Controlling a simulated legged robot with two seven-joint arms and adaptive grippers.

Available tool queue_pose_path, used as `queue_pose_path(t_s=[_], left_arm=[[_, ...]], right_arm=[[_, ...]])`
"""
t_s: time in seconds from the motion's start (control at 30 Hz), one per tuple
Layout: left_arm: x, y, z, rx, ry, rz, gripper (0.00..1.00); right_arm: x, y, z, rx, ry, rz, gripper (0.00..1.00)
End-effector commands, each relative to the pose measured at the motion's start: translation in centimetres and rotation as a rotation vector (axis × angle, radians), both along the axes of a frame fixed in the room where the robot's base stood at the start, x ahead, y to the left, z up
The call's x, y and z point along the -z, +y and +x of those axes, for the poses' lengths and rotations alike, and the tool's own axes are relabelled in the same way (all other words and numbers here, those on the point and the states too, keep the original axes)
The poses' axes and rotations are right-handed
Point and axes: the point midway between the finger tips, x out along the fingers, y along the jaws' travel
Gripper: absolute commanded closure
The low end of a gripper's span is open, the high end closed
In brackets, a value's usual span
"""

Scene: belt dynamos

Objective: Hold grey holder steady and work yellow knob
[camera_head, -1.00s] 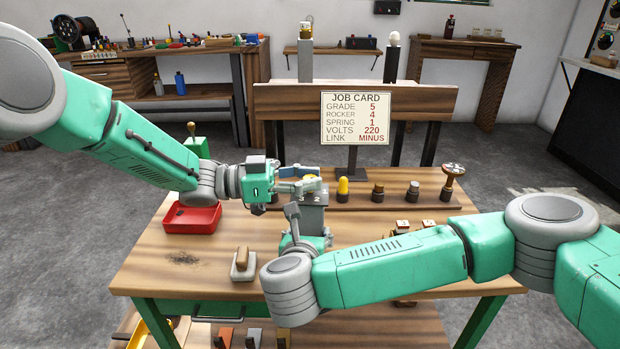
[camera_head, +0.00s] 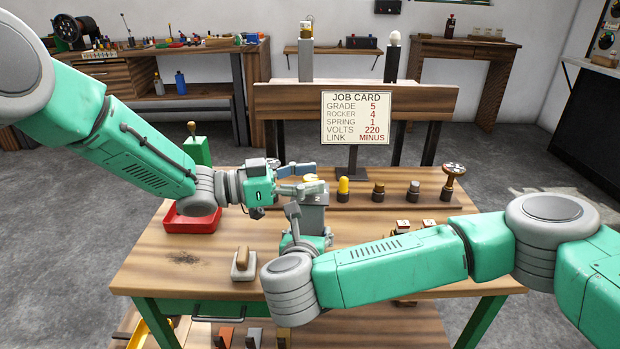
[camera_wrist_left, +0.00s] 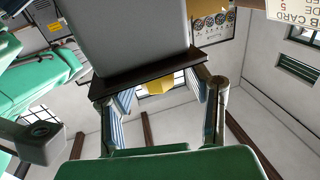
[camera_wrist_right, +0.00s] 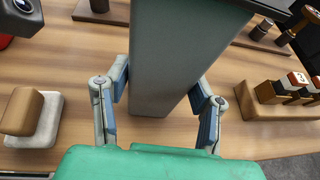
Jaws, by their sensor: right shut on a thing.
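The grey holder (camera_head: 314,217) stands upright near the middle of the bench. The yellow knob (camera_head: 312,178) is on its top, partly hidden by my left fingers. My left gripper (camera_head: 306,180) is at the top of the holder. In the left wrist view, its fingers (camera_wrist_left: 165,92) stand apart on either side of the yellow knob (camera_wrist_left: 155,88), and the gap looks open; contact is not clear. My right gripper (camera_wrist_right: 163,92) is shut on the grey holder (camera_wrist_right: 175,60), one finger on each side.
A red tray (camera_head: 190,222) and a grey block with a wooden grip (camera_head: 243,263) are on the bench's left. A row of knobs on a wooden strip (camera_head: 395,203) stands behind and right. The job card (camera_head: 356,117) stands behind the holder. Small numbered blocks (camera_wrist_right: 292,88) lie to the right.

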Motion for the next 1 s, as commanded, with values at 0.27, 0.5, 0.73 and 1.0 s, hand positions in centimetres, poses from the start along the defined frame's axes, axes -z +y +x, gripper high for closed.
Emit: queue_pose_path(t_s=[0.27,0.5,0.73,1.0], left_arm=[[0.0,0.6,-0.2,0.001,0.0,0.0,0.54],[0.0,5.0,-1.1,-0.002,0.001,-0.001,0.54],[0.1,9.5,-2.0,-0.002,0.001,-0.002,0.54],[0.2,11.7,-2.5,0.0,0.001,0.0,0.54]], right_arm=[[0.2,-0.1,-0.1,0.001,0.005,-0.002,1.0],[0.2,-0.1,-0.1,0.001,0.005,-0.002,1.0],[0.2,-0.1,-0.1,0.001,0.005,-0.002,1.0],[0.2,-0.1,0.0,0.0,0.005,-0.002,1.0]])
